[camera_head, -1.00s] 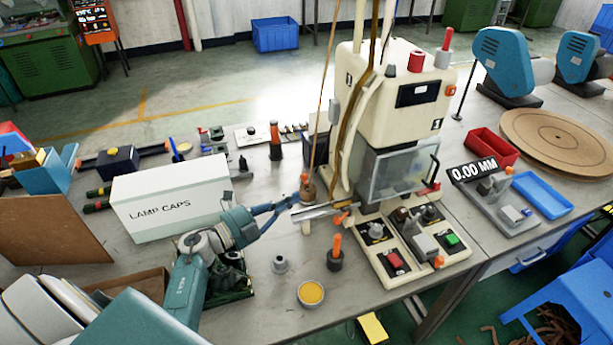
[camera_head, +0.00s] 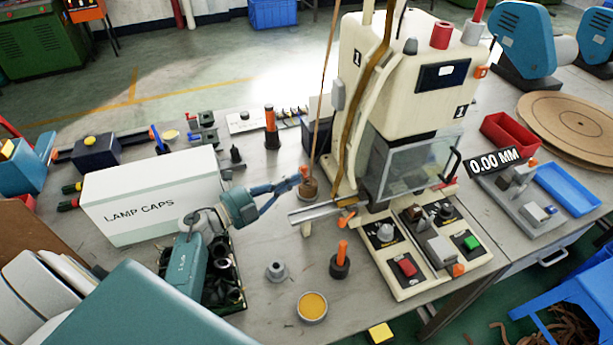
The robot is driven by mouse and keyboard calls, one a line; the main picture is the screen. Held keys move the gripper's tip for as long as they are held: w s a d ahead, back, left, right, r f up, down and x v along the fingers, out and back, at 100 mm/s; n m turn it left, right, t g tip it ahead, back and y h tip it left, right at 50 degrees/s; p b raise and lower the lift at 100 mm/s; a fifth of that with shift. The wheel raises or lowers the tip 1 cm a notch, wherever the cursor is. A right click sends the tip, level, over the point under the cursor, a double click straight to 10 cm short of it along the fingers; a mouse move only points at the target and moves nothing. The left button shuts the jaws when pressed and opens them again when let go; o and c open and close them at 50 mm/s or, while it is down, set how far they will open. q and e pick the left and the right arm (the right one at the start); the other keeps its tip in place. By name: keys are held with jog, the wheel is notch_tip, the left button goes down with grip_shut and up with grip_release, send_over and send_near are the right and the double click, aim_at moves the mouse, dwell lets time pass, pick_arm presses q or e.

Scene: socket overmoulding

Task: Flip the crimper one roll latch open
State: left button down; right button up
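The cream crimper (camera_head: 412,85), marked 1, stands right of centre with a clear guard (camera_head: 418,165) at its front. A copper-coloured strand runs down to a small brown roll (camera_head: 310,188) at its left, with a small orange piece (camera_head: 304,172) at the roll's top, probably the roll latch. My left gripper (camera_head: 298,181) reaches in from the left with its blue fingertips at this orange piece. Contact and finger gap are too small to tell. An orange lever (camera_head: 346,220) sits by the metal feed rail (camera_head: 318,212). My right gripper is out of view.
The LAMP CAPS box (camera_head: 150,200) stands just behind my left wrist. An orange-handled tool (camera_head: 341,262), a grey cup (camera_head: 276,271) and a yellow-filled dish (camera_head: 312,307) stand in front of the roll. Red and green buttons lie right of them.

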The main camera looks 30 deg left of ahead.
aim_at(307, 183)
pick_arm(q)
jog(key=shift+w+a+f+b, duration=0.1)
jog(key=shift+w+f+b, duration=0.05)
jog(key=shift+f+b, duration=1.05)
jog(key=shift+w+a+f+b, duration=0.1)
jog(key=shift+f+b, duration=0.85)
jog(key=shift+f, duration=0.45)
jog(key=b+x, duration=0.2)
jog(key=x, duration=0.8)
jog(key=shift+d+b, duration=0.15)
jog(key=shift+b, duration=0.25)
jog(key=a, duration=0.3)
jog(key=shift+s+a+b, duration=0.15)
jog(key=shift+s+b, duration=0.15)
jog(key=shift+b, duration=0.05)
jog(key=shift+s+a, duration=0.15)
jog(key=shift+a, duration=0.2)
